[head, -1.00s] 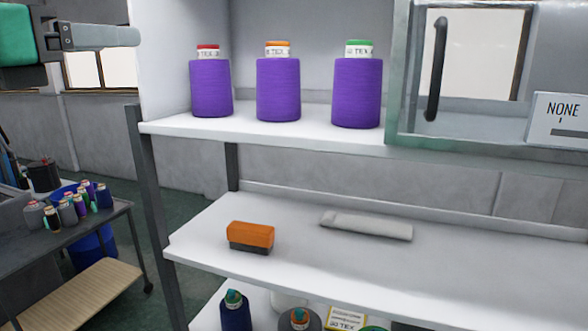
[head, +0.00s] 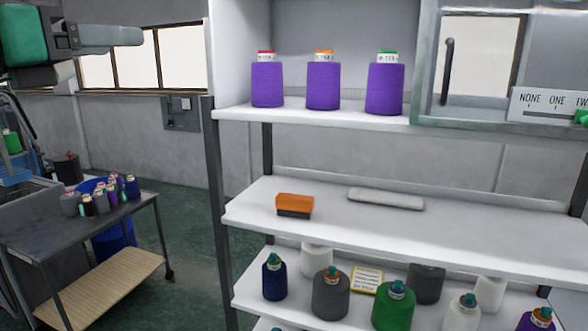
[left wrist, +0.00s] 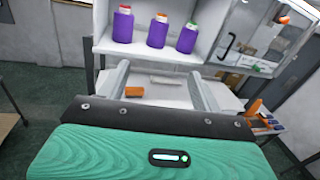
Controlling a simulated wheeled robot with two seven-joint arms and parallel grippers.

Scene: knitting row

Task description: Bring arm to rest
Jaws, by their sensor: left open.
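My left gripper (head: 112,38) is at the upper left of the head view, raised in front of the windows and wall, with its grey fingers pointing right. In the left wrist view my left gripper (left wrist: 158,68) shows two fingers spread apart with nothing between them. Beyond the fingers is the shelf unit (head: 360,205). The gripper is apart from the shelf and touches nothing that I can see. My right gripper is in neither view.
Three purple cones, one of them the red-topped cone (head: 267,85), stand on the upper shelf. An orange-and-black block (head: 295,205) and a grey bar (head: 385,198) lie on the middle shelf. More cones stand below. A side table (head: 100,235) is at left; green floor lies between.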

